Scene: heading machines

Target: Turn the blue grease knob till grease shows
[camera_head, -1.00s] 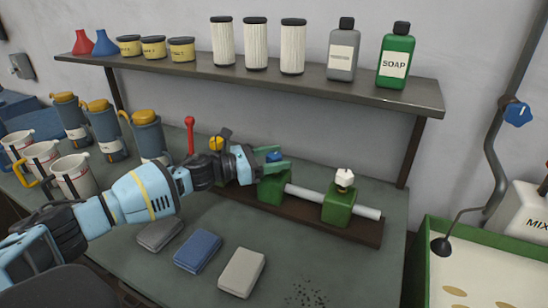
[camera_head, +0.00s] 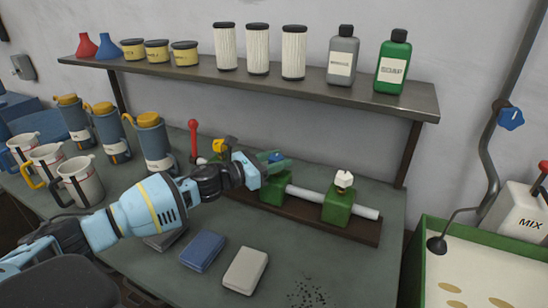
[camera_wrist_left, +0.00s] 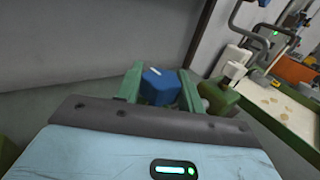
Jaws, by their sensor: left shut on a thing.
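The blue grease knob (camera_head: 276,157) sits on top of a green bearing block (camera_head: 274,190) on the bench. My left gripper (camera_head: 275,160) has its green fingers on either side of the knob and is shut on it. In the left wrist view the blue knob (camera_wrist_left: 160,87) lies between the two fingers, with a white mark on its top. A second green block (camera_head: 338,207) to the right carries a white knob (camera_head: 343,179). A grey shaft (camera_head: 302,193) joins the blocks. I see no grease. My right gripper is not in view.
A red-topped lever (camera_head: 194,130) and a yellow knob (camera_head: 218,145) stand left of the blue knob, behind my arm. A shelf (camera_head: 300,88) with bottles and filters hangs above. Pads, including a blue one (camera_head: 202,250), lie in front. A green-rimmed tray (camera_head: 412,262) is at right.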

